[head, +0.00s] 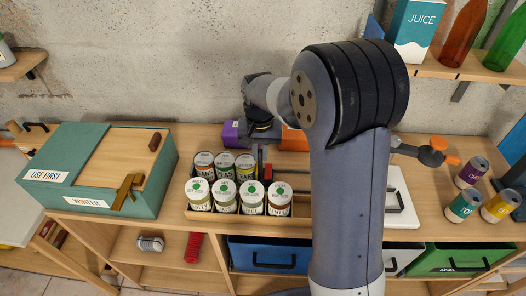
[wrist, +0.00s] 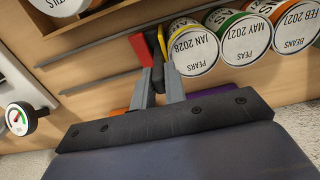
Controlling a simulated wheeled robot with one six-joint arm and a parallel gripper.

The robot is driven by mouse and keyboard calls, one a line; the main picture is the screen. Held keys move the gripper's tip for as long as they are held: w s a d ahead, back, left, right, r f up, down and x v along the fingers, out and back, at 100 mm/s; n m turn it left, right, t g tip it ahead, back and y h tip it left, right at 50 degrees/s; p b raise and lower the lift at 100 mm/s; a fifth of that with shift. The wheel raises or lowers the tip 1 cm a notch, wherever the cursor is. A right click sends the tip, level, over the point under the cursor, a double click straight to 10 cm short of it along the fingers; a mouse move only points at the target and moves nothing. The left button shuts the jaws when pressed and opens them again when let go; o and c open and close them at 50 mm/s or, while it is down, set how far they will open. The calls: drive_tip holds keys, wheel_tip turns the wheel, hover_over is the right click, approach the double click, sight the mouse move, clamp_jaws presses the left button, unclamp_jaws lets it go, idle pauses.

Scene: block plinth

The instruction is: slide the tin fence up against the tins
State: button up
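The tin fence (wrist: 153,62) shows in the wrist view as a dark upright piece on two thin grey rods. My gripper (wrist: 153,68) has its fingers close on both sides of it and looks shut on it. Red and yellow patches show at the fingertips. The back-row tins, pears (wrist: 195,48), peas (wrist: 246,42) and beans (wrist: 292,24), stand just right of the fence in the wrist view. In the head view these tins (head: 224,165) are left of my gripper (head: 262,150). Any small gap between fence and nearest tin is unclear.
Front-row tins (head: 225,197) stand in the wooden tray. The rods (head: 290,171) run right, partly behind my arm. A teal box (head: 60,160) is at left; loose tins (head: 463,205) are at right. Purple (head: 232,133) and orange (head: 294,139) items stand behind.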

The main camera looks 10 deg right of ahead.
drive_tip(key=o, duration=0.4)
drive_tip(key=shift+o, duration=0.2)
drive_tip(key=shift+r, duration=0.1)
wheel_tip(320, 180, up, 11)
drive_tip(key=shift+b, duration=0.3)
drive_tip(key=shift+f, duration=0.2)
wheel_tip(320, 180, down, 10)
drive_tip(key=shift+f+p, duration=0.25)
drive_tip(key=shift+p, duration=0.05)
drive_tip(key=shift+d+f, duration=0.15)
drive_tip(key=shift+f, duration=0.05)
drive_tip(key=shift+s+d, duration=0.1)
drive_tip(key=shift+d, duration=0.2)
drive_tip(key=shift+r, duration=0.1)
